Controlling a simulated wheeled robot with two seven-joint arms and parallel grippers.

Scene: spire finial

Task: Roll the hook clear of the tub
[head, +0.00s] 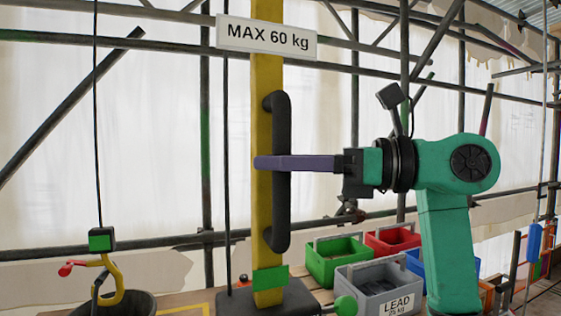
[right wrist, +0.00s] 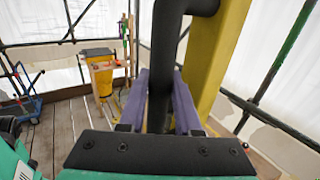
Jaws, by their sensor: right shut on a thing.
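The yellow hook (head: 117,282) with a red latch hangs under a green block (head: 101,239) on a thin cable at the lower left of the head view. Its lower part is at the rim of the dark tub (head: 140,303), cut off by the frame's bottom edge; I cannot tell whether they touch. My right gripper (head: 264,163) has purple fingers shut around the black handle (head: 277,215) on the yellow post (head: 266,80). In the right wrist view, the fingers stand on both sides of the handle (right wrist: 168,40). My left gripper is out of view.
Green (head: 335,262), red (head: 392,240) and grey "LEAD" (head: 383,288) crates stand at the lower right. Scaffold tubes cross behind. In the right wrist view, a blue trolley (right wrist: 22,100) stands on the planks.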

